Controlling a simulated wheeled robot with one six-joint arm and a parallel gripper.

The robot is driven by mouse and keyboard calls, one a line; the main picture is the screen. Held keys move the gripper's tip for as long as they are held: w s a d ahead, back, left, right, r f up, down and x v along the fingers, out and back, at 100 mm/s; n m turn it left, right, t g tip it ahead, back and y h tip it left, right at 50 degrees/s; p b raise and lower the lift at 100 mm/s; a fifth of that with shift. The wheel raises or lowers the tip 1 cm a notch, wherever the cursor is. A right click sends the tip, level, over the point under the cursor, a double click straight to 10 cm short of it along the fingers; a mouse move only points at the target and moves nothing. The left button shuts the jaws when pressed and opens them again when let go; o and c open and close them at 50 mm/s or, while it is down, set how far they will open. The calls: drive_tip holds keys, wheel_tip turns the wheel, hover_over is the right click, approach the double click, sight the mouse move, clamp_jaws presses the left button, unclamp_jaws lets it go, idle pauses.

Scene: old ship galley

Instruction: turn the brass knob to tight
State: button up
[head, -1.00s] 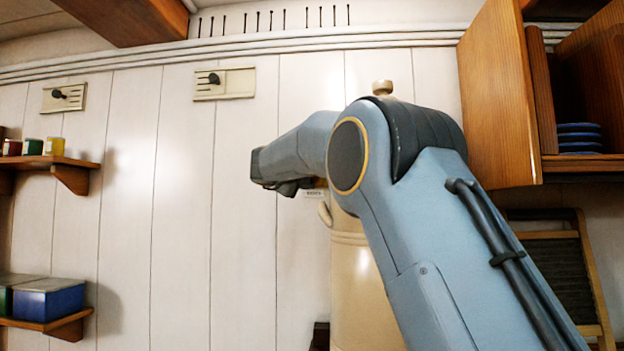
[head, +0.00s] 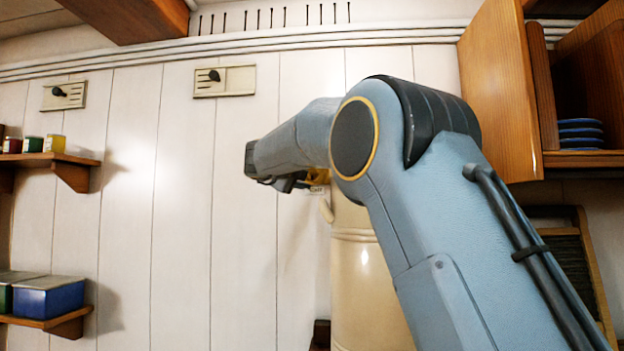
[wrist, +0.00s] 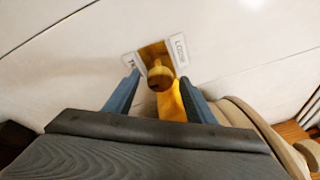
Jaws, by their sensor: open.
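The brass knob (wrist: 160,76) shows in the wrist view on a brass-coloured plate (wrist: 152,50) on the pale wall. A label reading "LOOSE" (wrist: 181,48) is at its right. The label at its left (wrist: 131,62) is partly covered; only a first letter like "T" shows. My gripper (wrist: 160,79) is open, with one blue finger on each side of the knob; I cannot tell whether they touch it. A yellow piece (wrist: 172,106) lies just below the knob, between the fingers. In the head view my gripper (head: 290,182) is largely hidden by my arm, near a yellow patch (head: 318,176).
A cream cylinder (head: 360,265) stands close to the right of my gripper, partly behind my arm. An open wooden cupboard (head: 497,100) with blue plates (head: 580,133) is at upper right. Shelves with jars (head: 54,144) and boxes (head: 50,298) are at left.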

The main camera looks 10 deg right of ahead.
drive_tip(key=shift+b+v, duration=0.8)
drive_tip(key=shift+v, duration=2)
